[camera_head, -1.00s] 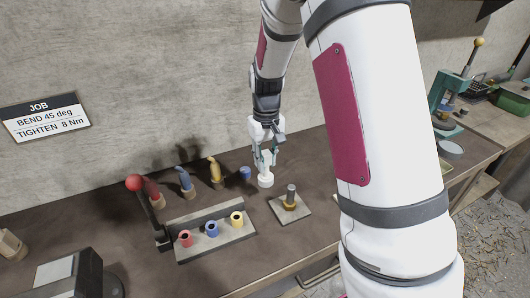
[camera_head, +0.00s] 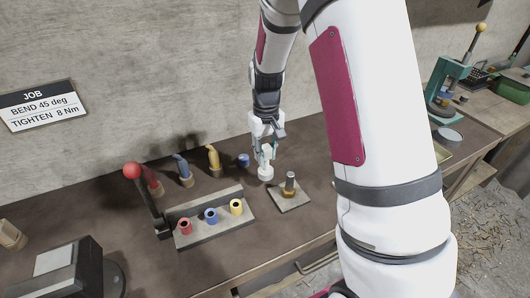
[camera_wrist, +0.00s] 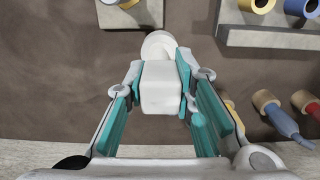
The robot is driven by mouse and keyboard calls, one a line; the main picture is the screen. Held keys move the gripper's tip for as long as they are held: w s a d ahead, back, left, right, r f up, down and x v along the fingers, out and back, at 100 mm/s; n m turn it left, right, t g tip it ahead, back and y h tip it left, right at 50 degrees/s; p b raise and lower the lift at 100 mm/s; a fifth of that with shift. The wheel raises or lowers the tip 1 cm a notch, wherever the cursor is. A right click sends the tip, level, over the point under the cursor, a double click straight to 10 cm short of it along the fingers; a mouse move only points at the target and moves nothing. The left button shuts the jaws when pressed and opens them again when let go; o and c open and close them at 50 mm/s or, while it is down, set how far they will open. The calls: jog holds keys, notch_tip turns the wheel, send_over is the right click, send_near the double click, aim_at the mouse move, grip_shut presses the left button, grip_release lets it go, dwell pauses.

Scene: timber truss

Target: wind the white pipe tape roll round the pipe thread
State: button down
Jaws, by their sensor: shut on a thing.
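The white pipe tape roll (camera_head: 265,174) is under my gripper (camera_head: 267,157), just behind and left of the pipe. My gripper is shut on its white block-like upper part (camera_wrist: 160,88), which sits between the teal finger pads in the wrist view. The round white end (camera_wrist: 158,42) shows beyond the fingers. I cannot tell if the roll touches the bench. The pipe thread (camera_head: 289,184) stands upright on a small square plate (camera_head: 297,200), grey above with a brass-coloured lower part. The roll is apart from the pipe. In the wrist view the plate (camera_wrist: 145,14) is cut off at the top.
A block with red, blue and yellow sockets (camera_head: 212,228) lies front left, beside a red-knobbed lever (camera_head: 131,171). Red, blue and yellow bent-topped tools (camera_head: 184,172) stand behind it. Bench space right of the plate is clear.

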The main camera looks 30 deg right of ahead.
jog(key=shift+s+d+p, duration=0.35)
jog(key=shift+s+d, duration=0.1)
jog(key=shift+s, duration=0.25)
jog(key=shift+s+d+p, duration=0.35)
jog(key=shift+s+d, duration=0.1)
jog(key=shift+s, duration=0.25)
jog(key=shift+s+d+p, duration=0.3)
jog(key=shift+s, duration=0.1)
dwell(0.4)
jog(key=shift+w+a, duration=0.1)
jog(key=shift+w+a+b, duration=0.35)
jog(key=shift+w+a, duration=0.15)
jog(key=shift+w, duration=0.25)
jog(key=shift+w+a+b, duration=0.35)
jog(key=shift+w+a, duration=0.1)
jog(key=shift+w, duration=0.25)
